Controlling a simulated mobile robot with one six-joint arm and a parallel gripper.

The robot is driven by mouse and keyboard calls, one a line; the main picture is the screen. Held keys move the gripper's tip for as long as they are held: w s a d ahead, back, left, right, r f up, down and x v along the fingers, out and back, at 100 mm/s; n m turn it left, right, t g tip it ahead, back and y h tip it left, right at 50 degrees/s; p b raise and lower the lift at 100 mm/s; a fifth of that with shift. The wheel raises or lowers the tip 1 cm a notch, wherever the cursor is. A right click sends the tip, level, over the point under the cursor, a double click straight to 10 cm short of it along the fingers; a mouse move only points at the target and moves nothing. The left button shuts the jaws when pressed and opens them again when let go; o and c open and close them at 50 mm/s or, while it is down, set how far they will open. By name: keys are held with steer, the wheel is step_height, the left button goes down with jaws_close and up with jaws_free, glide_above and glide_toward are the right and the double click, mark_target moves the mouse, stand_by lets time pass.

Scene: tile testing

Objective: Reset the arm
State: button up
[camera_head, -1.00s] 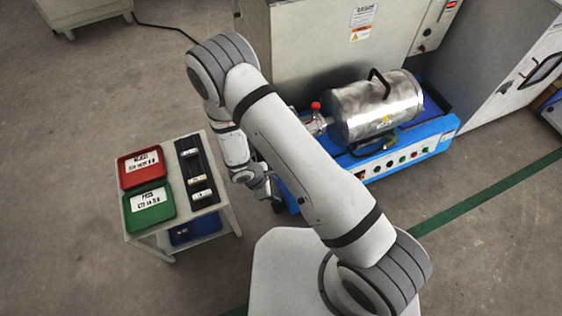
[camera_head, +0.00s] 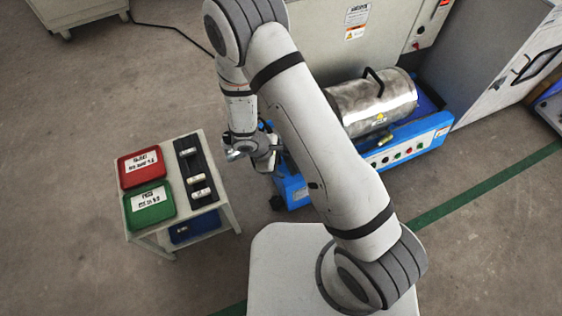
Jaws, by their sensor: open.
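My arm (camera_head: 320,135) rises from my base at the bottom right and bends at an elbow near the top of the view. Its forearm hangs down toward the gap between the small cart and the blue machine. My gripper (camera_head: 233,154) is at the end of it, just right of the cart's black rack. It is open and seems to hold nothing, though its fingers are small in this view.
A cart (camera_head: 230,212) carries a red tray (camera_head: 128,180), a green tray (camera_head: 138,218) and a black rack (camera_head: 183,165) with small pieces. A blue machine (camera_head: 425,138) with a metal drum (camera_head: 365,105) stands right, partly behind my arm. Grey cabinets stand behind. Floor at left is clear.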

stand_by(0.3)
steer(key=w+d+r+m+p, duration=0.1)
steer(key=d+r+m+p, duration=0.25)
steer(key=r, duration=0.85)
steer(key=d+r+m+y+p, duration=0.1)
steer(key=d+r+m+p, duration=0.3)
steer(key=r, duration=0.7)
steer(key=w+d+r+m+p, duration=0.1)
steer(key=d+r+p, duration=0.3)
steer(key=r, duration=0.8)
steer(key=s+d+r+m+y+p, duration=0.1)
steer(key=s+r+p, duration=0.3)
steer(key=r, duration=0.5)
steer(key=s+d+r+m+y+p, duration=0.1)
steer(key=s+r+m+p, duration=0.3)
steer(key=r, duration=0.5)
steer(key=s+d+r+m+t+y+p, duration=0.1)
steer(key=s+d+r+m+y+p, duration=0.1)
steer(key=r, duration=0.7)
steer(key=s+d+m+p, duration=0.1)
steer(key=s+p, duration=0.1)
steer(key=p, duration=0.1)
steer(key=shift+s+r, duration=0.25)
steer(key=shift+s, duration=0.15)
steer(key=shift+c, duration=0.2)
